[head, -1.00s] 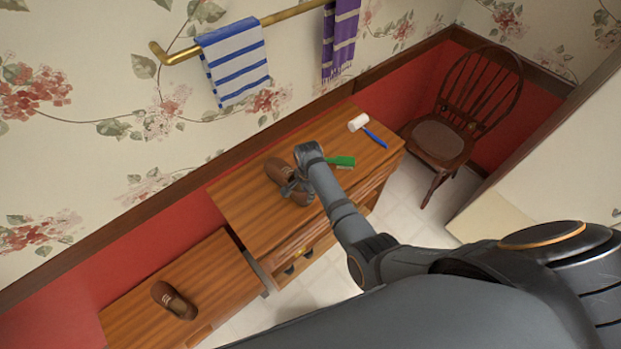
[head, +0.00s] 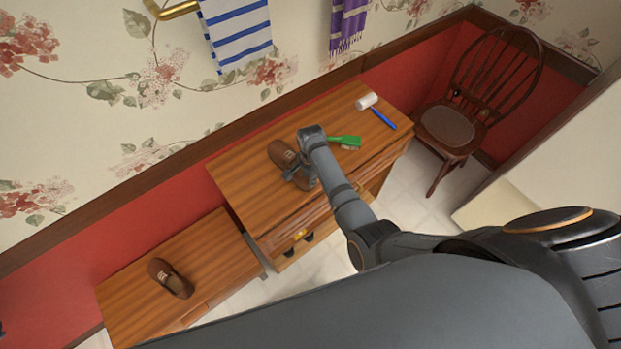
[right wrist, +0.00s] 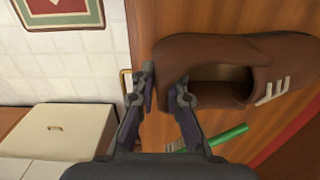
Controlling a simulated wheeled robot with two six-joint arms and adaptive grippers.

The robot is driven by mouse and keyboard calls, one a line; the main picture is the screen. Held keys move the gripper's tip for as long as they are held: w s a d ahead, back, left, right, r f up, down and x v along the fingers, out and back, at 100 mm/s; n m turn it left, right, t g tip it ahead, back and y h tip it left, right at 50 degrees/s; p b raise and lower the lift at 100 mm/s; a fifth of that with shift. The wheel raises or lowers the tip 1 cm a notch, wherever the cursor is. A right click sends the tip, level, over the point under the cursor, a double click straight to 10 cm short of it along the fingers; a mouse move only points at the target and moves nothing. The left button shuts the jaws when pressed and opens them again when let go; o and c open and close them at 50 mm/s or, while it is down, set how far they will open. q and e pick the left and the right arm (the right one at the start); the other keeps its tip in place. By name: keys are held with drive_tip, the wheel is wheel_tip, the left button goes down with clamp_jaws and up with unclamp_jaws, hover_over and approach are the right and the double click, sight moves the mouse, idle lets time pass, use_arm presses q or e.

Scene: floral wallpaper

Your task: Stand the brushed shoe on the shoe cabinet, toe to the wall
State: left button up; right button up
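A brown shoe (head: 281,154) lies on the taller wooden cabinet (head: 237,180), its toe toward the wall. My right gripper (head: 298,177) is at its heel end. In the right wrist view, my right gripper's fingertips (right wrist: 164,90) are apart, one just outside the heel of the shoe (right wrist: 215,48) and one overlapping it near the opening. No firm contact shows. A second brown shoe (head: 170,278) stands on the lower wooden cabinet (head: 215,252) at lower left. A green brush (head: 345,142) lies right of the first shoe. My left gripper is not in view.
A dark wooden chair (head: 447,126) stands to the right. Striped towels (head: 238,38) hang on the wall. The right wrist view shows a pale box (right wrist: 62,130) beside the cabinet.

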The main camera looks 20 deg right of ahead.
drive_tip(key=o, duration=0.4)
drive_tip(key=shift+w+d, duration=0.1)
drive_tip(key=shift+c, duration=0.2)
wheel_tip(320, 180, up, 6)
drive_tip(key=p, duration=0.6)
drive_tip(key=shift+r, duration=0.15)
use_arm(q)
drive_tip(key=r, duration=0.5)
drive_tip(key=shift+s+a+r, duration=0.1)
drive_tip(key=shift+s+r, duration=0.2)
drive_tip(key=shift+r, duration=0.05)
use_arm(e)
wheel_tip(320, 180, up, 6)
